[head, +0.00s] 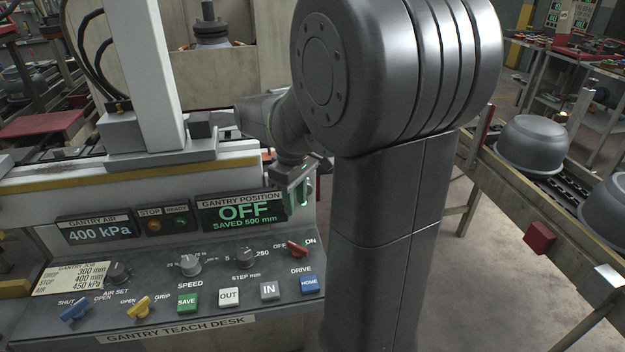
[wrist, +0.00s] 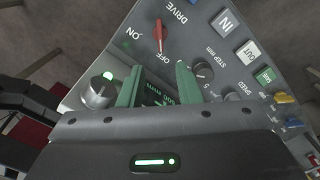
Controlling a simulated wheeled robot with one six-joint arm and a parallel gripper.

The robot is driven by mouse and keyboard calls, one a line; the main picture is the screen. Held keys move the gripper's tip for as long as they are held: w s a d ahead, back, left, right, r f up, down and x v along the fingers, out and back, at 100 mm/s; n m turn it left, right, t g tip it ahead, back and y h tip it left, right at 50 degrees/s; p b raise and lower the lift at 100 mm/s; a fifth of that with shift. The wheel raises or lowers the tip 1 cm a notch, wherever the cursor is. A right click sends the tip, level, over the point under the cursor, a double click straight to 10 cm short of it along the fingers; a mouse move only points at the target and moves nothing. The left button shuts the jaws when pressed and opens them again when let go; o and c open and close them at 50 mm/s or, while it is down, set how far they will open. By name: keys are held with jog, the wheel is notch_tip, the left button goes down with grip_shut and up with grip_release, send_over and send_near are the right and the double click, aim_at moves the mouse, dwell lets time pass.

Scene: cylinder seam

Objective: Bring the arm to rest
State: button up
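My arm stands in the middle of the head view, its upper link upright and its large joint at the top. The forearm reaches back and left behind that joint. My gripper (head: 300,188) hangs beside the right end of the gantry position display (head: 241,208), above the teach desk (head: 215,325). In the wrist view my gripper (wrist: 158,76) shows two green-faced fingers apart, with nothing held between them. The red drive switch (head: 298,249) is below the gripper and also shows in the wrist view (wrist: 159,36), beyond the fingertips. Any contact with the desk cannot be told.
The display reads OFF, saved 500 mm. Desk knobs, push buttons and the blue (head: 76,308) and yellow (head: 139,306) levers lie left of my arm. A white gantry column (head: 145,70) rises behind. A conveyor with grey pots (head: 532,142) runs at right, with open floor before it.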

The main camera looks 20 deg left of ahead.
aim_at(297, 245)
jog(key=shift+f, duration=0.1)
notch_tip(297, 245, down, 14)
jog(key=shift+r, duration=0.1)
dwell(0.5)
jog(key=shift+r, duration=0.15)
